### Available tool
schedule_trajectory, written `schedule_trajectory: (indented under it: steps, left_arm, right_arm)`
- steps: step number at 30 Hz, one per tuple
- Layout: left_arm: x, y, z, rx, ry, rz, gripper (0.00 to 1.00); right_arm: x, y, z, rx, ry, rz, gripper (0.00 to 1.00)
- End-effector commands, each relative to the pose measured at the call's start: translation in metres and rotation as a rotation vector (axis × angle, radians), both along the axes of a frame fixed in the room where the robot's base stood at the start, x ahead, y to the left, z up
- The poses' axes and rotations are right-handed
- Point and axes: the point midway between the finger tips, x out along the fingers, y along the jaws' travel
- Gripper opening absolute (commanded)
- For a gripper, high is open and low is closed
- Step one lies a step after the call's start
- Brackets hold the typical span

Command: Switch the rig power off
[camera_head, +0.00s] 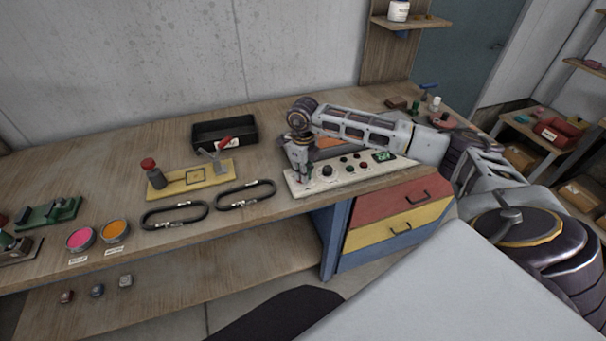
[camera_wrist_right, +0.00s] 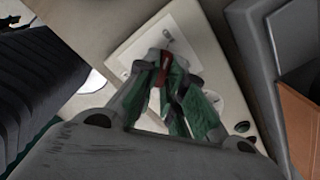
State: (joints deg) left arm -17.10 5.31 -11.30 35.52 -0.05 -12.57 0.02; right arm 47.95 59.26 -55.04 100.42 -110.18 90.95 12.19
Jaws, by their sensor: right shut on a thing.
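The rig's control panel (camera_head: 340,180) is a white slanted box with dark knobs, red buttons and a small green display. It lies on the wooden bench. My right gripper (camera_head: 303,180) reaches down over the panel's left end. In the right wrist view my right gripper (camera_wrist_right: 170,75) has its green-padded fingers closed around a small red switch (camera_wrist_right: 165,60) on a light plate of the panel (camera_wrist_right: 145,50). The fingers hide most of the switch, so its position cannot be told. My left gripper is not in view.
A black tray (camera_head: 225,133) stands at the back. A yellow board (camera_head: 205,177) with a red-handled clamp and two black oval rings (camera_head: 174,215) lie left of the panel. Pink (camera_head: 80,238) and orange (camera_head: 115,230) pots are farther left. Coloured drawers (camera_head: 395,210) sit below the panel.

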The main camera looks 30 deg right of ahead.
Motion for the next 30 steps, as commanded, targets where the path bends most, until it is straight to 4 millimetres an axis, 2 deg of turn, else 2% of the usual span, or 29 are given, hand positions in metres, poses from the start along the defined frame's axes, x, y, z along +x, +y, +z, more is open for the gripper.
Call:
schedule_trajectory:
  steps: [7, 8, 12, 20, 26, 30]
  left_arm:
    - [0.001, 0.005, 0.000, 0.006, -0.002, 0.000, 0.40]
    - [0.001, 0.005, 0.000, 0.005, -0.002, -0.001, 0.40]
    - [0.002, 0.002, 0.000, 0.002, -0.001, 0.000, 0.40]
    - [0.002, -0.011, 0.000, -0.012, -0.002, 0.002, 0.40]
    - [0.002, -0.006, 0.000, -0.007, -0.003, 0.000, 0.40]
    - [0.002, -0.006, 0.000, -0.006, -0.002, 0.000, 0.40]
  right_arm:
    - [0.001, -0.001, 0.002, -0.001, -0.004, 0.000, 0.00]
    - [0.001, -0.001, 0.002, -0.001, -0.004, 0.000, 0.15]
    - [0.001, 0.000, 0.001, 0.000, -0.002, 0.000, 0.32]
    - [0.000, 0.000, 0.001, -0.001, -0.001, -0.001, 0.32]
    - [0.001, 0.000, 0.004, 0.000, -0.002, -0.001, 0.32]
    - [0.001, 0.000, 0.014, 0.000, -0.003, -0.001, 0.32]
